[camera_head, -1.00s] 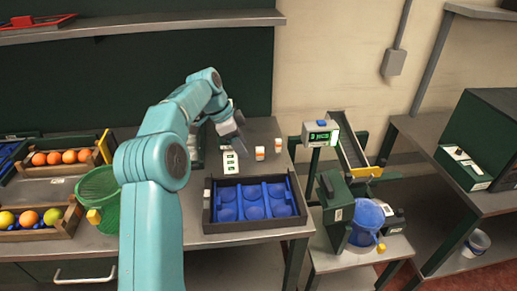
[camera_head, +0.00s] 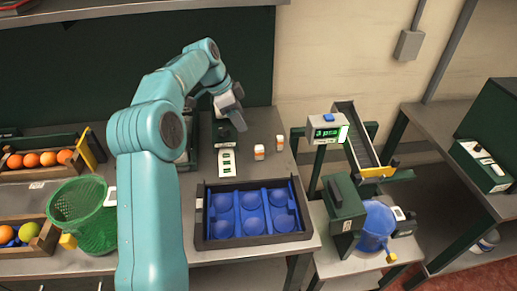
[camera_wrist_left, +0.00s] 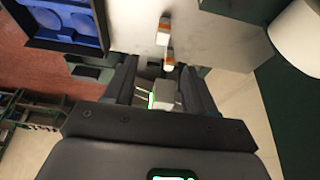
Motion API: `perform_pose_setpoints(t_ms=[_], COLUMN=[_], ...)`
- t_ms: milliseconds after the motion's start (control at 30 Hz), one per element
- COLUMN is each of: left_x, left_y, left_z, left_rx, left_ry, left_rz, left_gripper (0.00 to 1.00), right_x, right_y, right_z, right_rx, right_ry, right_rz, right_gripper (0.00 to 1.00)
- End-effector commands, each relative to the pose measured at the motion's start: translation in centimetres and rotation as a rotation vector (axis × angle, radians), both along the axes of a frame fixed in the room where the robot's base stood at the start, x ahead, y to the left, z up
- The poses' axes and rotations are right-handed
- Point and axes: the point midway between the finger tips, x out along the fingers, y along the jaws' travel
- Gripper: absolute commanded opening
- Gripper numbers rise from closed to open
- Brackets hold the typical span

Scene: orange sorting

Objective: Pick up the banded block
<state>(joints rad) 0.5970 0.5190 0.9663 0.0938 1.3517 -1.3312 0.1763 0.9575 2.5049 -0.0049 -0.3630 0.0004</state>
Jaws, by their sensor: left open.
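Two small white blocks with orange bands stand on the table right of the label card: a nearer-left one (camera_head: 259,152) and a farther-right one (camera_head: 280,142). The left wrist view shows both, one higher up (camera_wrist_left: 163,31) and one lower (camera_wrist_left: 169,63) near the gap between the fingers. I cannot tell which one the task means. My left gripper (camera_head: 239,124) is open and empty, above the table to the upper left of the blocks. Its two fingers also frame the left wrist view (camera_wrist_left: 160,85). My right gripper is out of view.
A black tray (camera_head: 252,244) with blue cups lies in front of the blocks. A green basket (camera_head: 84,213) and fruit crates (camera_head: 40,170) stand left. A scale with a display (camera_head: 325,130) and a chute (camera_head: 357,138) stand right, beyond the table edge.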

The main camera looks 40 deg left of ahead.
Motion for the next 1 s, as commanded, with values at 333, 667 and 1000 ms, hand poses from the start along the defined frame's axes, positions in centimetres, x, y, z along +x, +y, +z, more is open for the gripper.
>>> perform_pose_setpoints(t_ms=[333,667,1000], left_x=[0.5,2.7,4.1], left_y=[-1.3,-3.0,-3.7], left_z=[-2.9,-9.2,-12.4], left_rx=[-0.003,-0.002,-0.004], left_ry=[0.003,0.003,0.004], left_rz=[-0.003,-0.002,-0.002], left_gripper=[0.55,0.55,0.55], right_x=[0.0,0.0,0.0], right_y=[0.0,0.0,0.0], right_z=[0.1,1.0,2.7], right_rx=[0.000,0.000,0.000], right_ry=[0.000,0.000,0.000], right_rz=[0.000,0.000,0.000], right_gripper=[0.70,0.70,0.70])
